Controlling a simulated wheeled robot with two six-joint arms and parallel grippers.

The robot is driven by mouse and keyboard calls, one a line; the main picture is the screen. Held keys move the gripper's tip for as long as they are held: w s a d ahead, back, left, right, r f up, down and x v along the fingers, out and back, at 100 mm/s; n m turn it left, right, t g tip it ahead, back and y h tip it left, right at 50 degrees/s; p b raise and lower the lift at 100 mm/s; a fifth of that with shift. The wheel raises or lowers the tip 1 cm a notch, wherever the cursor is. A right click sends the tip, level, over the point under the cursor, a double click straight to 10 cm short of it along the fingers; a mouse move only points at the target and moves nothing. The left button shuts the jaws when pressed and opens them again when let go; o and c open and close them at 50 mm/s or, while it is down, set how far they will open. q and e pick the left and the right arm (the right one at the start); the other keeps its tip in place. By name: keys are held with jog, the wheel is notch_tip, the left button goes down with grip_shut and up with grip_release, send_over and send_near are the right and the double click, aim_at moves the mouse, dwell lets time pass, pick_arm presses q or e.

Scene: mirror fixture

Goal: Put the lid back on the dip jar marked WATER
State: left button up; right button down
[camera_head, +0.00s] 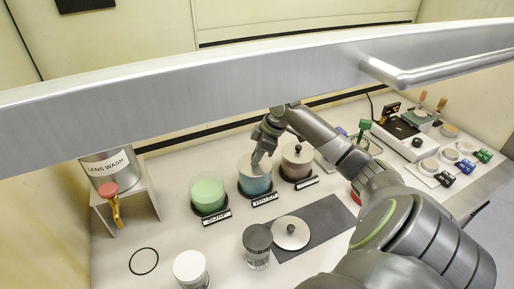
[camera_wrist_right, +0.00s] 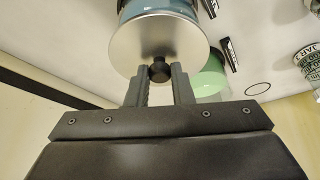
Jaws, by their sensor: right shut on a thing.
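The WATER jar (camera_head: 255,184) is blue and stands in a dark holder between the green and brown jars. A round silver lid (camera_wrist_right: 160,42) with a black knob (camera_wrist_right: 159,70) is over its mouth. My right gripper (camera_head: 263,157) is above the jar, with its fingers shut on the knob, as the right wrist view (camera_wrist_right: 160,88) also shows. The lid is at or very near the rim; I cannot tell if it touches all round. My left gripper is not in view.
The open green jar (camera_head: 208,194) is at left, and the lidded brown jar (camera_head: 296,163) at right. Another silver lid (camera_head: 291,233) lies on the grey mat (camera_head: 330,222). A dark-lidded glass jar (camera_head: 257,245) stands in front. A large metal bar (camera_head: 200,98) crosses the head view.

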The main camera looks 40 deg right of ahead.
jog(key=shift+p, duration=0.45)
jog(key=shift+f+p, duration=0.1)
jog(key=shift+p, duration=0.2)
dwell(0.9)
jog(key=shift+p, duration=0.35)
dwell(0.4)
jog(key=c, duration=1.2)
grip_release()
jog(key=shift+o, duration=0.5)
jog(key=o, duration=0.4)
